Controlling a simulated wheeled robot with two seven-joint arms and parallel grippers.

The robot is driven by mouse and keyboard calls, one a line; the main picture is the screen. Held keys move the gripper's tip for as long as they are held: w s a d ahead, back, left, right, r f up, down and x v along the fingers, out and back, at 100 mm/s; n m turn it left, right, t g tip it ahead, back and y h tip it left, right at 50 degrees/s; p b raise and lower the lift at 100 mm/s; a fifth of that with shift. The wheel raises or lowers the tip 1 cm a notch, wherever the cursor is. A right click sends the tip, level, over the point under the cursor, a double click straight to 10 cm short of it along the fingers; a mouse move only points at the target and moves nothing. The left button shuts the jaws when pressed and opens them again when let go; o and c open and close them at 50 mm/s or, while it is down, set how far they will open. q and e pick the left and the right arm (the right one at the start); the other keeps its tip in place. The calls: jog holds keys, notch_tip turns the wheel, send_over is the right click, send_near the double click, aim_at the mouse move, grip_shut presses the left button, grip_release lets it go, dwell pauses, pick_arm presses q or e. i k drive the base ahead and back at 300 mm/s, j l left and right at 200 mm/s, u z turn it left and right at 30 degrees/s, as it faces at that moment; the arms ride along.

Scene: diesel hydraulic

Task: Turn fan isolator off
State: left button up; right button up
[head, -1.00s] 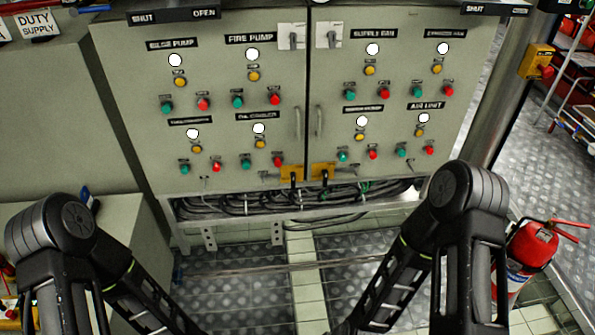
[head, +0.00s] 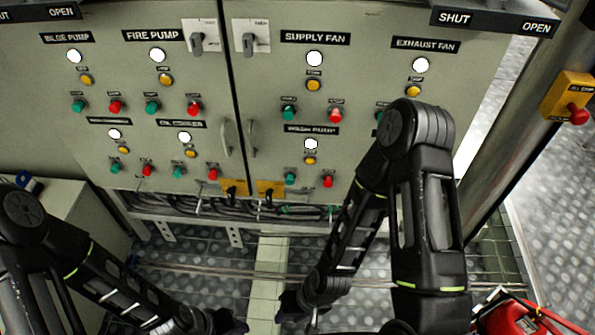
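A grey cabinet (head: 330,110) with two doors stands ahead. Near the top, beside the centre seam, are two pale isolator plates with dark handles. The right isolator (head: 249,38) is on the door with the SUPPLY FAN and EXHAUST FAN labels; its handle looks upright. The left isolator (head: 199,38) is on the door with the pump labels. The small print on both plates is too small to read. My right gripper (head: 296,308) is low, in front of the floor, well below the isolators. My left gripper (head: 222,322) is at the bottom edge, partly cut off. Neither touches the cabinet.
Buttons and lamps cover both doors; my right arm hides some at the lower right. Door handles (head: 252,139) and yellow padlocked latches (head: 270,188) sit lower. A yellow box with a red button (head: 567,97) is at right, a red extinguisher (head: 512,320) below.

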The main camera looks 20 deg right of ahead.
aim_at(269, 192)
jog(key=i+l, duration=0.1)
jog(key=l, duration=0.35)
jog(key=i+l, duration=0.1)
jog(key=l, duration=0.8)
jog(key=i, duration=0.05)
